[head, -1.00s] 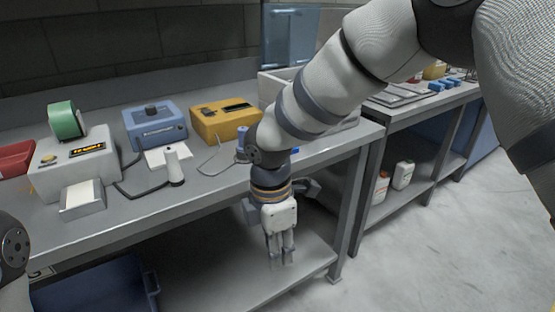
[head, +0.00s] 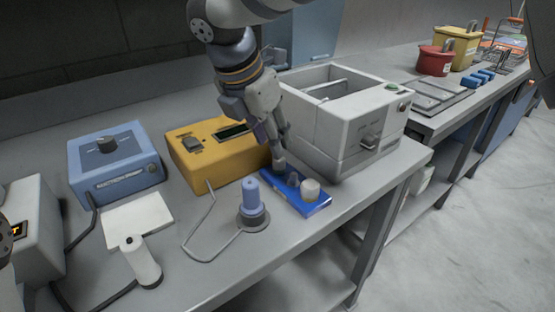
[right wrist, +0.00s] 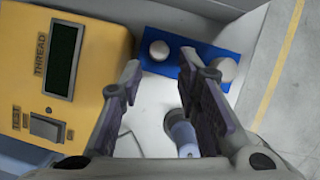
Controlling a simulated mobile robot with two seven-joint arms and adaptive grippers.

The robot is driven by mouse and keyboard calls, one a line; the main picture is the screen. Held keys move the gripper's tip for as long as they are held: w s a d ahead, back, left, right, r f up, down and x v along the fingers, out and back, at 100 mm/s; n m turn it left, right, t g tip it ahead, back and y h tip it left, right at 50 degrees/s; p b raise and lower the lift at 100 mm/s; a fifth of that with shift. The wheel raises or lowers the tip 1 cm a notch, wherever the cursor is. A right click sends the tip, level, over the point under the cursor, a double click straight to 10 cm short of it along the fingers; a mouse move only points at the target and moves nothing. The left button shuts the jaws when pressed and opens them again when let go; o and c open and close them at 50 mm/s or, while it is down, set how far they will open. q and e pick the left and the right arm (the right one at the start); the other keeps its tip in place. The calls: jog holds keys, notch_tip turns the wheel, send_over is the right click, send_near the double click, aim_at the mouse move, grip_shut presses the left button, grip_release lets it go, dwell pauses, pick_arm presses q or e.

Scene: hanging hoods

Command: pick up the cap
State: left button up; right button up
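A blue tray (head: 320,207) lies near the bench's front right and also shows in the right wrist view (right wrist: 185,41). It carries a pale round cap-like piece (head: 311,190) and a smaller blue-grey piece (head: 292,179). In the right wrist view two grey round pieces show, one at the left (right wrist: 159,50) and one at the right (right wrist: 224,68), beside the right finger. I cannot tell which is the cap. My right gripper (head: 281,158) points down at the tray's back end, its open fingers (right wrist: 160,65) apart with nothing visible held. My left gripper is out of view.
A yellow tester (head: 215,165) stands left of the tray, and a large grey open-topped box (head: 350,125) stands close behind it. A blue cylinder on a grey base (head: 252,205) stands in front. A white handle-like cylinder (head: 143,264) is further left.

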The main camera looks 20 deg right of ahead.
aim_at(276, 162)
jog(key=x, duration=0.5)
jog(key=shift+f, duration=0.4)
jog(key=shift+w+d+f, duration=0.2)
jog(key=shift+f, duration=0.05)
jog(key=c, duration=0.5)
jog(key=shift+r, duration=0.15)
